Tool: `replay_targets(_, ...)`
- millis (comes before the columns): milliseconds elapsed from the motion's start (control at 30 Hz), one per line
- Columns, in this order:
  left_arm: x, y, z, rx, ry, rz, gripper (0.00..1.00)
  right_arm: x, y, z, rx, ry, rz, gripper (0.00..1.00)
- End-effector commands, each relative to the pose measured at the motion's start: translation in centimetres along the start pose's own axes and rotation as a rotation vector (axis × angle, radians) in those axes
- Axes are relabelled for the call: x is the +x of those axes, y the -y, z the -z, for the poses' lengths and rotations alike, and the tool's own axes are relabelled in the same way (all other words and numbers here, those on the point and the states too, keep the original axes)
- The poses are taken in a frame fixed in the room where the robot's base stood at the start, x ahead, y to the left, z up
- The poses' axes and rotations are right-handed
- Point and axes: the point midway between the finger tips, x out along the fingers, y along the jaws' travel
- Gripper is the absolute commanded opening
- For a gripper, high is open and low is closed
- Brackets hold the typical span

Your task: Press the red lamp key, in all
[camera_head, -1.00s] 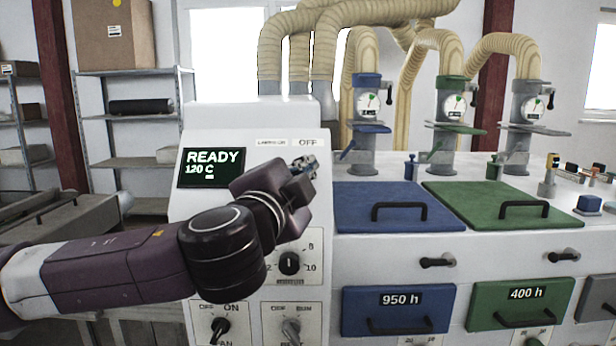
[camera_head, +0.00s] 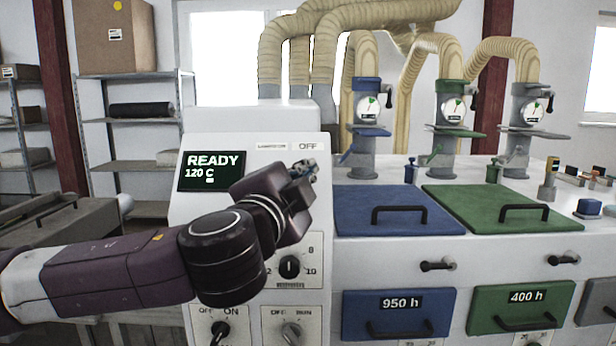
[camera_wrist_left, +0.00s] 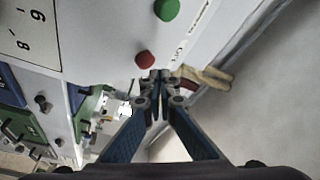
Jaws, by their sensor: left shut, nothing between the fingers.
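The red key (camera_wrist_left: 145,60) is a round red button on the white panel in the left wrist view. A green round button (camera_wrist_left: 167,9) sits on the same panel. In the head view both buttons are hidden behind my left gripper (camera_head: 304,170), which is in front of the control cabinet's face below the OFF label. My left gripper is shut and empty. In the wrist view its fingertips (camera_wrist_left: 156,82) appear close beside the red key; I cannot tell whether they touch it. My right gripper is not in view.
The white control cabinet carries a display (camera_head: 211,169) reading READY 120 C and a rotary knob (camera_head: 289,266) below my gripper. To the right are a blue lid (camera_head: 360,198) and a green lid (camera_head: 470,190) with black handles. Shelves stand at the left.

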Motion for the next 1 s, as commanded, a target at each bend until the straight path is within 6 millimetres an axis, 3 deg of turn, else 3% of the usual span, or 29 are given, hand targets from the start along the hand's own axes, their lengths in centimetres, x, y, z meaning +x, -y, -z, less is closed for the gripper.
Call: replay_targets(1000, 0.64, -0.47, -0.47, 0.000, 0.000, 0.000, 0.00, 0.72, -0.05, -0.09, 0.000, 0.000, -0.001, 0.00)
